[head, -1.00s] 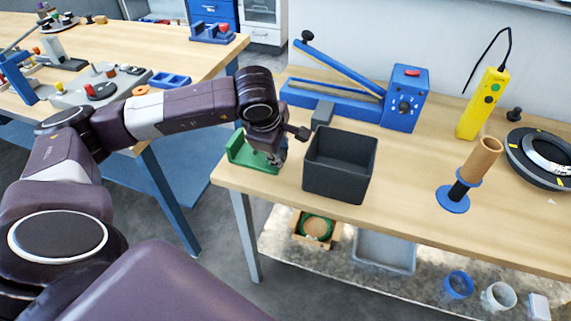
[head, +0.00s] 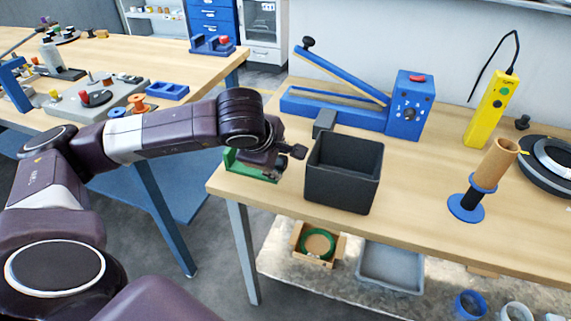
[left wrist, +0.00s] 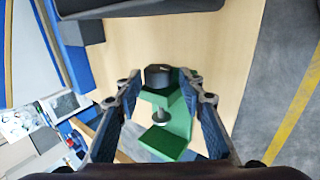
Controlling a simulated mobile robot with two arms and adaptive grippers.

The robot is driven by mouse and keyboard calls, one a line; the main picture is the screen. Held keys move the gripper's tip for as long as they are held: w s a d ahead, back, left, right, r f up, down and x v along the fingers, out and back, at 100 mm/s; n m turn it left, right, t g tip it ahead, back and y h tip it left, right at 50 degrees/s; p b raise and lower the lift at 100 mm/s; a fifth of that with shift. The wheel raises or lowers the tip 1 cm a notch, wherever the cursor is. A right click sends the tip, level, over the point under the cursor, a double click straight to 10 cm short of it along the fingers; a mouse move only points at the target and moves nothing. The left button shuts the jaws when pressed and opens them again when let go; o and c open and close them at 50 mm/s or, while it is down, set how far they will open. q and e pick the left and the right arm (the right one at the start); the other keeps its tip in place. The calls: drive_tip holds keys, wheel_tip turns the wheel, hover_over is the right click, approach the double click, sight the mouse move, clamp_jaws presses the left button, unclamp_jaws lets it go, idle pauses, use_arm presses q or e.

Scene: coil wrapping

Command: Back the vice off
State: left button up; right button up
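The green vice (head: 243,164) sits at the near left corner of the right workbench, partly hidden behind my left wrist in the head view. In the left wrist view the green vice (left wrist: 178,125) shows a dark round knob (left wrist: 158,76) and a metal screw with a round pad below it. My left gripper (left wrist: 158,88) is open, with one finger on each side of the vice and its knob. A gap shows between each finger and the knob, so I see no grip. My right gripper is in neither current view.
A dark open bin (head: 343,190) stands just right of the vice. Behind it is a blue lever device (head: 404,112). A brown roll on a blue stand (head: 467,206) and a yellow handheld box (head: 487,110) are farther right. The floor left of the bench is open.

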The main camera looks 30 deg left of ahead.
use_arm(q)
drive_tip(key=shift+w+r+g+h+p, duration=0.25)
drive_tip(key=shift+g+p, duration=0.5)
drive_tip(key=shift+p, duration=0.85)
drive_tip(key=shift+w+r+g+h+p, duration=0.25)
drive_tip(key=shift+g+p, duration=0.5)
drive_tip(key=shift+p, duration=0.85)
drive_tip(key=shift+s, duration=0.1)
drive_tip(key=shift+f, duration=0.3)
drive_tip(key=g+p, duration=0.1)
drive_tip(key=p, duration=0.2)
drive_tip(key=shift+w+r+g, duration=0.2)
drive_tip(key=shift+r+g, duration=0.2)
drive_tip(key=shift+w+f+g+p, duration=0.1)
drive_tip(key=shift+w+g+p, duration=0.05)
drive_tip(key=shift+g+p, duration=0.55)
drive_tip(key=shift+f+g+h, duration=0.2)
drive_tip(key=shift+g+h, duration=0.1)
drive_tip(key=shift+g, duration=0.2)
drive_tip(key=shift+a, duration=0.1)
drive_tip(key=shift+w+p, duration=0.1)
drive_tip(key=shift+p, duration=0.2)
